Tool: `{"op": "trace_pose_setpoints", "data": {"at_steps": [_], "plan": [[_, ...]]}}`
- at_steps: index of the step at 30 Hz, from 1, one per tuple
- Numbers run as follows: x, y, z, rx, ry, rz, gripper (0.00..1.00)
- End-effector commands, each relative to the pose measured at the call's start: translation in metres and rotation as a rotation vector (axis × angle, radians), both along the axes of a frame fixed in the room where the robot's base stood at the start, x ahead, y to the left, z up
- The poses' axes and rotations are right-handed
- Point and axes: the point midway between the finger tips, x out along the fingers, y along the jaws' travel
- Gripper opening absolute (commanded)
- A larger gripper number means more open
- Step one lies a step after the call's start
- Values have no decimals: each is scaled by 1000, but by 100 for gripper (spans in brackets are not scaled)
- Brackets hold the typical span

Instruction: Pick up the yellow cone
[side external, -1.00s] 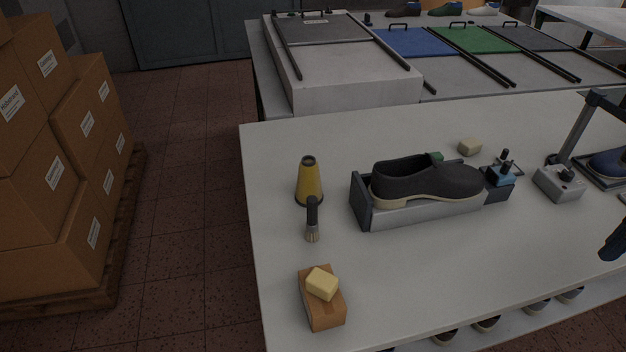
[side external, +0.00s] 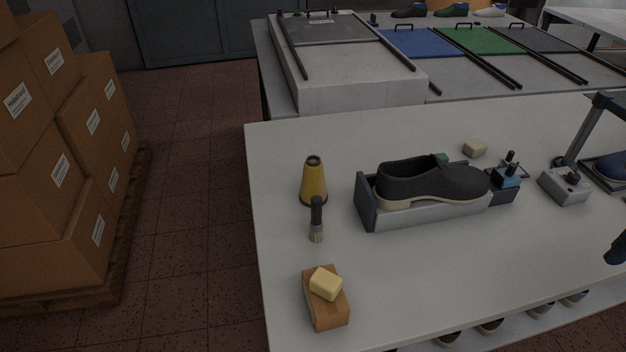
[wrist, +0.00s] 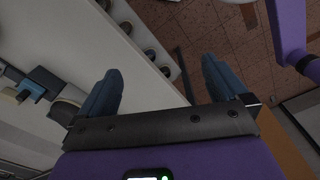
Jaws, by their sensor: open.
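The yellow cone (side external: 313,178) stands upright on the white table, left of the shoe, with a dark open top and a dark rim at its base. A brush (side external: 317,222) with a dark handle is directly in front of it, and the handle's top overlaps the cone's base in the picture. My gripper (wrist: 161,76) is open and empty in the wrist view, its two blue fingers wide apart over the table's edge and floor. In the side view only a dark blue piece, apparently a fingertip, shows at the right edge, far from the cone. The wrist view does not show the cone.
A black shoe (side external: 432,180) sits in a grey holder (side external: 425,216) right of the cone. A brown block (side external: 327,312) with a yellow piece (side external: 325,284) on it lies near the front. The tabletop left of the cone is clear.

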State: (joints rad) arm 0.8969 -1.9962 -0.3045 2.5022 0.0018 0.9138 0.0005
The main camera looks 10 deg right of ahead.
Motion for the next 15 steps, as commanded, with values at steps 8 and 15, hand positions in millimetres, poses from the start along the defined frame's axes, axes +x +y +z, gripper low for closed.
{"op": "trace_pose_setpoints", "data": {"at_steps": [8, 15], "plan": [[0, 0, 0, 0, 0, 0, 78], [11, 14, 0, 26, -10, -11, 78]]}}
